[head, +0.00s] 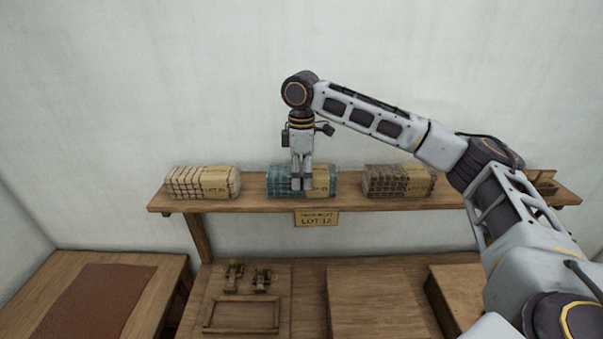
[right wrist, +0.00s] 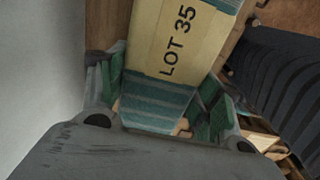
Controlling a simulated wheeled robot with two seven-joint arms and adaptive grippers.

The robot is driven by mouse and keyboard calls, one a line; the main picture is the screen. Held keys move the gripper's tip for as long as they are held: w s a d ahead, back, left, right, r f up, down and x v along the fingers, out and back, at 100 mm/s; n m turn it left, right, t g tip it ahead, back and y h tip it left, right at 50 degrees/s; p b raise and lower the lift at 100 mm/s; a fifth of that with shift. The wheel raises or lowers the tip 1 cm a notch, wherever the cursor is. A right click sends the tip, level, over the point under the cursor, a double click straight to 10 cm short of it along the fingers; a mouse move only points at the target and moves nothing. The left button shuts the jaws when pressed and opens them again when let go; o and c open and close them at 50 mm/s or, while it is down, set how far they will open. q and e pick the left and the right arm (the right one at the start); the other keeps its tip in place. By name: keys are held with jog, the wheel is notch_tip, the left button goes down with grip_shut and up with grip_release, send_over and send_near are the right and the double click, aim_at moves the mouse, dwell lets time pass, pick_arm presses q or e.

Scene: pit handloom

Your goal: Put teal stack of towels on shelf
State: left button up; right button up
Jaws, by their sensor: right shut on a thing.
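The teal stack of towels (head: 283,180) is at the middle of the wooden shelf (head: 245,205), between two other stacks. It has a tan paper band, which reads LOT 35 in the right wrist view (right wrist: 178,40). My right gripper (head: 302,186) reaches down from above and is shut on the teal stack. In the right wrist view its two fingers (right wrist: 160,115) are on either side of the teal cloth. The stack looks level with the shelf, but I cannot tell whether its underside touches the board. My left gripper is not in view.
A cream stack (head: 190,181) stands on the shelf to the left, and a brown stack (head: 385,180) to the right. A lot sign (head: 316,218) hangs on the shelf's front edge. Below are a table with a red-brown mat (head: 95,300) and a wooden frame (head: 241,316).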

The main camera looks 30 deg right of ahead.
aim_at(301, 170)
jog(key=o, duration=1.1)
jog(key=shift+f, duration=0.1)
notch_tip(301, 170, up, 8)
jog(key=shift+f+b, duration=0.1)
jog(key=shift+b, duration=0.6)
jog(key=shift+r+p, duration=0.55)
jog(key=shift+r, duration=1.7)
jog(key=shift+s+f, duration=0.1)
